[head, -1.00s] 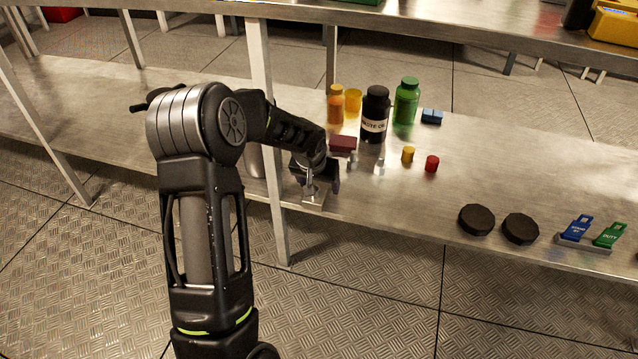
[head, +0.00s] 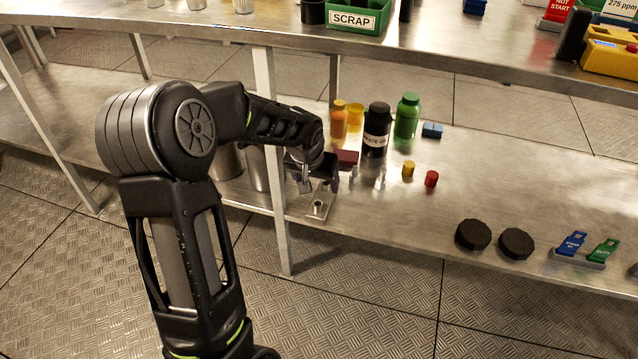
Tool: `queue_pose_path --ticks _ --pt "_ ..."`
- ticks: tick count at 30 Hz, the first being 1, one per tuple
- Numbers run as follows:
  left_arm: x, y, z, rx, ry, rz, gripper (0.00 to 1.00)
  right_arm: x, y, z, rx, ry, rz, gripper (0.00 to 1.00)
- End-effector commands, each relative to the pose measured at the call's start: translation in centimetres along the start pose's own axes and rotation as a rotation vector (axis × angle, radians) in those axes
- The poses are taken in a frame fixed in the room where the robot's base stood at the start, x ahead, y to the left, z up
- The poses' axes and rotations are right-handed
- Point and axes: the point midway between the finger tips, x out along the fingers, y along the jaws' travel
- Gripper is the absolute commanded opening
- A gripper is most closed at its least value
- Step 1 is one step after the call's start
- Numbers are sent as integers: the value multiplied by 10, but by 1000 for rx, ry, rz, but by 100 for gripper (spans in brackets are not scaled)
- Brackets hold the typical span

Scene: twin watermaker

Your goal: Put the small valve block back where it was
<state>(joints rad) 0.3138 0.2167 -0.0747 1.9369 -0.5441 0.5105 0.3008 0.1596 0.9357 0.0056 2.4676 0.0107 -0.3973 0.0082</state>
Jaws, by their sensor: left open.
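A small silver metal piece with a round, hollow top (head: 318,207), which looks like the small valve block, is upright on a thin square metal plate (head: 308,215). The plate lies at the front edge of the lower shelf, beside a table leg. My left gripper (head: 318,184) is open, just behind and above this piece, with a visible gap to it. The fingers are partly hidden by the wrist and dark against the shelf. My right gripper is out of view.
Behind the gripper on the lower shelf (head: 420,215) are a dark red block (head: 347,158), a black bottle (head: 376,130), a green bottle (head: 407,116) and orange containers (head: 339,120). A yellow cap (head: 408,168) and red cap (head: 431,178) are to the right. The table leg (head: 275,180) stands close left.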

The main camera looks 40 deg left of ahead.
Motion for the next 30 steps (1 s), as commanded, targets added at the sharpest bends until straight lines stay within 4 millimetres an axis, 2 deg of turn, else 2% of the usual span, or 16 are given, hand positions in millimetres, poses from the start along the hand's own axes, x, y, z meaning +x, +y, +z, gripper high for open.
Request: queue_pose_path --ticks 1,5,27,30 --pt "-6 0 0 0 0 0 72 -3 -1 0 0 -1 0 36" --pt "-9 0 0 0 -1 0 72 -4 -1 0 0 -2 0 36" --pt "-8 0 0 1 0 0 72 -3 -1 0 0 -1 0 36" --pt "-3 6 4 6 -6 11 72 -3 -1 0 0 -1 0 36"
